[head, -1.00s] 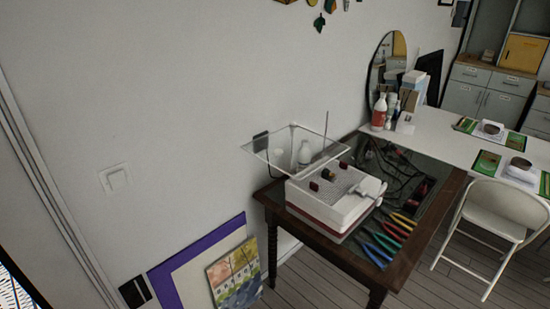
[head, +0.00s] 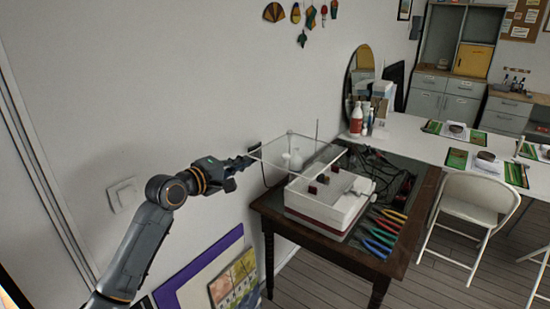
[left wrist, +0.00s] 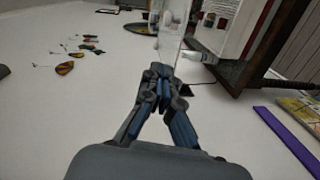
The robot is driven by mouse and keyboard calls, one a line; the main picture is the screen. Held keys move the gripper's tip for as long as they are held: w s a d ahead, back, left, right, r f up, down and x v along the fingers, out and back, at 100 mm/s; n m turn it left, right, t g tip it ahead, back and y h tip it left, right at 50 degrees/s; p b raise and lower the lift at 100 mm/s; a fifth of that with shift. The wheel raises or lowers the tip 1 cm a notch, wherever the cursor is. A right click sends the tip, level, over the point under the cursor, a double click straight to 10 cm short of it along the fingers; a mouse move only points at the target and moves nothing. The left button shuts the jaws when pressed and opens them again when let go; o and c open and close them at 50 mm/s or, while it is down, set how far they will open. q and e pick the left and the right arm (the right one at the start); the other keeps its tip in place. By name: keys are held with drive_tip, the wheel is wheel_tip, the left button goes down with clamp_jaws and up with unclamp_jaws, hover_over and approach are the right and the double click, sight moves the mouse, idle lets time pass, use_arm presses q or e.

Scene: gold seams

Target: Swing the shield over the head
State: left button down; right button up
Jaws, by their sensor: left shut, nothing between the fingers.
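The shield (head: 318,152) is a clear, flat pane with pale edges in the head view. It is raised at a tilt above the back left of a white machine with a dark red base (head: 318,214). Several small dark red pieces sit on the machine's top; I cannot make out the head clearly. My left gripper (head: 250,159) is shut and empty at the shield's left edge. In the left wrist view its fingers (left wrist: 159,72) are together, with the clear shield (left wrist: 172,30) just beyond the tips. I cannot tell whether they touch. My right gripper is not in view.
The machine stands on a dark wooden table (head: 283,222) against the wall. Pliers with coloured handles (head: 380,232) lie right of it, dark cables (head: 372,165) behind. A purple-edged frame (head: 208,268) leans below my left arm. A white chair (head: 470,212) stands at right.

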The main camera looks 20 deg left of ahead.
use_arm(q)
drive_tip(key=p, duration=0.2)
approach(272, 158)
wheel_tip(272, 158, up, 3)
drive_tip(key=w+d, duration=0.3)
drive_tip(key=w+d+f+p, duration=0.1)
drive_tip(key=d, duration=0.1)
drive_tip(key=shift+d+f, duration=0.15)
drive_tip(key=shift+f, duration=0.05)
